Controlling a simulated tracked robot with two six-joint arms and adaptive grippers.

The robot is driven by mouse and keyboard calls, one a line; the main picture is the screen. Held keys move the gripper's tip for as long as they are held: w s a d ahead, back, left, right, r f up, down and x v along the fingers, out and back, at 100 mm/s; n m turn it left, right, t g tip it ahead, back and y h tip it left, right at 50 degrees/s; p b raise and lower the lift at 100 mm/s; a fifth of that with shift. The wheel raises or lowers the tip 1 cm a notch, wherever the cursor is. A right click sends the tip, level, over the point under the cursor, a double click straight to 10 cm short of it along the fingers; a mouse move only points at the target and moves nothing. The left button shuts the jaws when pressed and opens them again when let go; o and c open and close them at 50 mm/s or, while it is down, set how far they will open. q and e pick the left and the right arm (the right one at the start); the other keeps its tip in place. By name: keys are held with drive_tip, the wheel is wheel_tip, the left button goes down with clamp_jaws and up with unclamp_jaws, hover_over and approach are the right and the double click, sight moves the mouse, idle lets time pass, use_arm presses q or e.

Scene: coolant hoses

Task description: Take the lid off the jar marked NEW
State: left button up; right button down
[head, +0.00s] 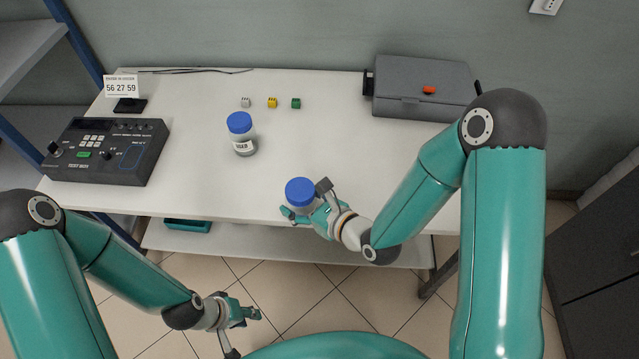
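A clear jar with a blue lid (300,191) is near the front edge of the white table. My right gripper (304,199) is at this jar, with one finger at its front left and the other at its right. I cannot tell whether the fingers press on it. Its label is hidden, so I cannot read NEW on it. A second jar (243,146) with a blue lid stands upright further back; its label seems to read USED. My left gripper (243,330) is open and empty, in front of the table and apart from both jars.
A dark test box (105,152) stands at the table's left, with a number card (121,87) behind it. White, yellow and green small blocks (272,103) lie at the back. A grey case (424,88) is at the back right. The table's middle (320,140) is clear.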

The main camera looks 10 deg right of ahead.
use_arm(q)
drive_tip(key=o, duration=0.8)
drive_tip(key=shift+s+m, duration=0.25)
drive_tip(key=shift+m, duration=0.35)
drive_tip(key=shift+o, duration=0.5)
drive_tip(key=s+m, duration=0.1)
drive_tip(key=s+m+g, duration=0.1)
drive_tip(key=m, duration=0.1)
drive_tip(key=shift+s+d+r, duration=0.1)
drive_tip(key=shift+d, duration=0.05)
drive_tip(key=w+r+m+g+y, duration=0.2)
drive_tip(key=w+r+m, duration=0.55)
drive_tip(key=m, duration=0.55)
drive_tip(key=w+r+m+g+y, duration=0.1)
drive_tip(key=w+r+m+g, duration=0.1)
drive_tip(key=w+r+m, duration=0.65)
wheel_tip(320, 180, up, 16)
drive_tip(key=m+t+y, duration=0.1)
drive_tip(key=m+t, duration=0.3)
drive_tip(key=m, duration=0.7)
hover_over(301, 188)
drive_tip(key=shift+f, duration=4.05)
